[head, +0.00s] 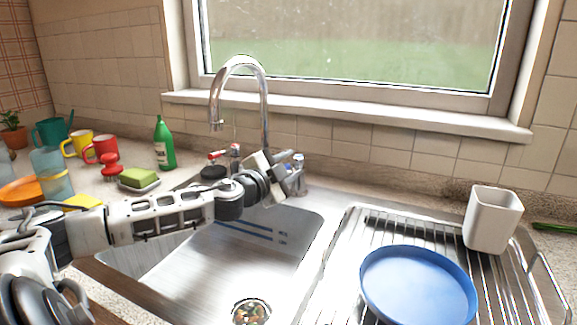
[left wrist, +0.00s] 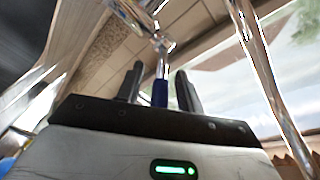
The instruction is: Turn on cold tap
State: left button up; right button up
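The chrome tap with a tall curved spout (head: 264,100) stands behind the sink, below the window. The cold tap handle (head: 299,160), marked blue, is at the right of its base. The red-marked hot handle (head: 217,155) is at the left. My left gripper (head: 286,165) reaches across the sink to the cold side and partly hides the tap base. In the left wrist view, the two dark fingers of my left gripper (left wrist: 159,70) are apart, with the blue lever (left wrist: 160,92) between them. Whether either finger touches it I cannot tell. My right gripper is not in view.
The steel sink (head: 235,260) lies below my left arm. A drying rack (head: 337,255) on the right holds a blue plate (head: 415,285) and a white cup (head: 492,220). A green bottle (head: 164,145), a sponge (head: 138,177) and mugs stand on the left counter.

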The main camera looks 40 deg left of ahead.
pick_arm(q)
grip_shut()
jog(key=n+y+p, duration=0.1)
jog(key=y, duration=0.1)
jog(key=w+d+n+g+y+p, duration=0.1)
jog(key=y, duration=0.1)
jog(key=d+n+g+y+p, duration=0.1)
jog(key=n+y, duration=0.1)
jog(key=shift+w+d+y, duration=0.1)
jog(key=shift+w+y, duration=0.05)
jog(key=shift+y, duration=0.15)
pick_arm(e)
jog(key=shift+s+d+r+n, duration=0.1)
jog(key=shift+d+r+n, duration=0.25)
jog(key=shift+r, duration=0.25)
pick_arm(q)
grip_release()
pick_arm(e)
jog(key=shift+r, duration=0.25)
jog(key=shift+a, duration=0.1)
